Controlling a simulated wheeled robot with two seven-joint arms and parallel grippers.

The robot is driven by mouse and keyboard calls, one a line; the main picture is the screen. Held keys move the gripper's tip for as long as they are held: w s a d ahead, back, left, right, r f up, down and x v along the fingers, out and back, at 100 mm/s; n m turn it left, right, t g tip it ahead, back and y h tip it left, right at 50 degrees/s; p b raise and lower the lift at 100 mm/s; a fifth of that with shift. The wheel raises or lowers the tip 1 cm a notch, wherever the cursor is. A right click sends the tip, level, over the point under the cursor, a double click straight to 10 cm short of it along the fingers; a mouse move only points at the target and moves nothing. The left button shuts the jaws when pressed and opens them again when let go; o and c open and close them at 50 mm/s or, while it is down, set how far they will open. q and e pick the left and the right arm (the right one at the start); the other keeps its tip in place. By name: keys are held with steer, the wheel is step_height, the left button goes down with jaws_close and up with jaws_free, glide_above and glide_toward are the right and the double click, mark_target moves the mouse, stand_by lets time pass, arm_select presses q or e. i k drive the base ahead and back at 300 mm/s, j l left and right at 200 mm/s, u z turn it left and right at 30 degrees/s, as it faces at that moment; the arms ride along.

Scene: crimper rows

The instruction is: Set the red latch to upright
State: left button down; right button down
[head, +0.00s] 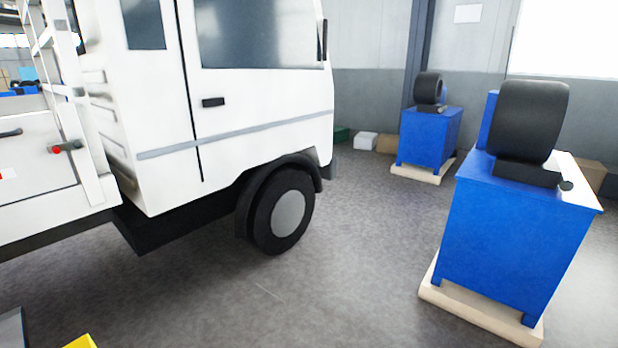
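A small dark latch with a red end (57,150) is on the white side panel of the truck at the left of the head view. It lies close to level, with the red end to the left, and is small in the picture. Another dark handle (10,132) sits further left on the same panel. Neither of my grippers is in view, so their state does not show.
The white truck (165,110) fills the left, with its front wheel (288,222) on the grey floor. Two blue machines, one near (510,235) and one farther (430,137), stand on pale bases at right. A yellow object (80,342) shows at bottom left. Floor between is clear.

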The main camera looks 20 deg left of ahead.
mark_target(57, 148)
steer(key=i+u, duration=0.2)
steer(key=u, duration=0.25)
steer(key=i+j+u, duration=0.1)
steer(key=u, duration=0.35)
steer(key=i+l+u, duration=0.1)
steer(key=i+u, duration=0.15)
steer(key=u, duration=0.2)
steer(key=i+l+u, duration=0.15)
steer(key=u, duration=0.3)
steer(key=i+l+u, duration=0.15)
steer(key=u, duration=0.3)
steer(key=i+l+u, duration=0.15)
steer(key=u, duration=0.3)
steer(key=l+u, duration=0.45)
steer(key=i+l+u, duration=0.2)
steer(key=u, duration=0.15)
steer(key=i+l+u, duration=0.1)
steer(key=l+u, duration=0.2)
steer(key=i+l+u, duration=0.1)
steer(key=l+u, duration=0.25)
steer(key=l, duration=0.15)
